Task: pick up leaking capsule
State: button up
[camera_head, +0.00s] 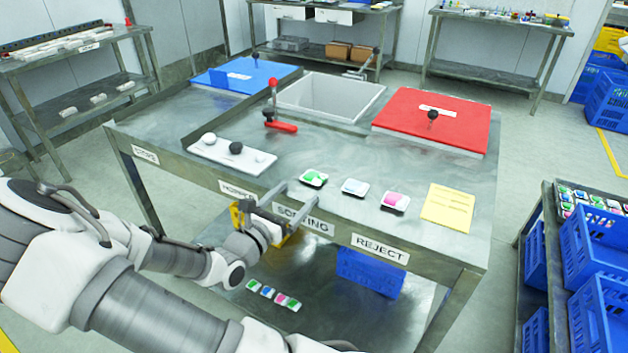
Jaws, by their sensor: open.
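Three small capsules in white trays lie in a row on the steel table: a green one (313,178), a pale blue-white one (354,187) and a pink one (395,201). I cannot tell from this view which one leaks. My gripper (301,189) is open and empty at the table's front edge, by the SORTING label. Its fingers point toward the table, just short of the green capsule in the picture. The pale and pink capsules are farther right.
A white plate with knobs (233,153), a red-handled lever (275,110), an open white basin (328,97), a red lid (433,118), a blue panel (244,75) and a yellow sheet (448,207) are on the table. More capsules (273,295) lie on the lower shelf.

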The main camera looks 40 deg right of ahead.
aim_at(310, 179)
jog(key=b+x, duration=0.1)
jog(key=x, duration=0.6)
jog(key=shift+d, duration=0.15)
jog(key=shift+c, duration=0.2)
jog(key=c, duration=1.3)
jog(key=shift+r, duration=0.1)
